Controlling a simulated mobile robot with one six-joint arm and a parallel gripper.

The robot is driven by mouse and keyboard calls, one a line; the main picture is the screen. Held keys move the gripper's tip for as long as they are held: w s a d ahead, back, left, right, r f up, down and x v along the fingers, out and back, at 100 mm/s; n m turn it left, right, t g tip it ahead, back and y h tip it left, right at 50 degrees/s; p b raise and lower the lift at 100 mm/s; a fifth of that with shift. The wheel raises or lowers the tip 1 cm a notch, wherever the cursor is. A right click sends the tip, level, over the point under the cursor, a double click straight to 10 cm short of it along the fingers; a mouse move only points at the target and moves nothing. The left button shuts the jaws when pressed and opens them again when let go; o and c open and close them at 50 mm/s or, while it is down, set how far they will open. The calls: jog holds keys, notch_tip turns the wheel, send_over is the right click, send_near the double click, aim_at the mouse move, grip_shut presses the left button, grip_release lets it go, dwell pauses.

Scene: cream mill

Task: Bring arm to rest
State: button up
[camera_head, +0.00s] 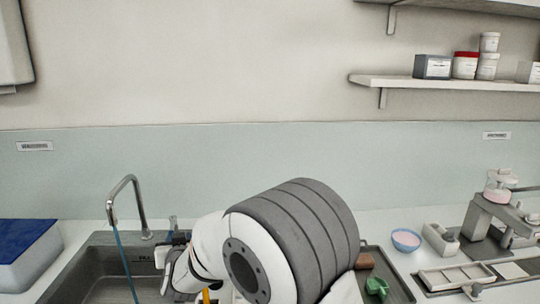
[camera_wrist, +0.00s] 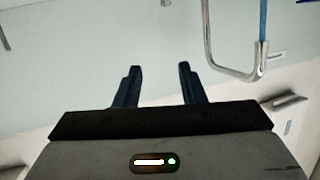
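My arm (camera_head: 290,240) fills the lower middle of the head view, in front of the counter. In the wrist view my gripper (camera_wrist: 160,68) shows two dark fingers standing apart with nothing between them. Its fingertips point toward the pale green back wall, and the steel faucet is to their right. In the head view the fingers cannot be made out clearly; the wrist end of the arm is beside the sink.
The sink (camera_head: 75,268) with its tall faucet (camera_head: 128,190) lies left, beside a blue-lidded box (camera_head: 25,262). A grey tray (camera_head: 398,286) with a green item, a blue bowl (camera_head: 406,240) and a machine (camera_head: 492,215) stand right. A shelf (camera_head: 440,84) hangs above.

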jog(key=s+d+g+b, duration=0.2)
jog(key=d+g, duration=0.1)
jog(key=d, duration=0.9)
jog(key=s+d+f+m+g+h+b, duration=0.1)
jog(key=s+d+f+g, duration=0.1)
jog(key=s+d, duration=0.6)
jog(key=s+d+f+m+g+h+b, duration=0.1)
jog(key=s+d+f+g+h+b, duration=0.1)
jog(key=s+d, duration=0.7)
jog(key=s+d+f+m+g+h+b, duration=0.1)
jog(key=s+d+f+g, duration=0.3)
jog(key=s+d, duration=0.5)
jog(key=shift+d+g+h+b, duration=0.3)
jog(key=shift+d+h+b, duration=0.3)
jog(key=shift+h+b, duration=0.1)
jog(key=shift+s, duration=0.15)
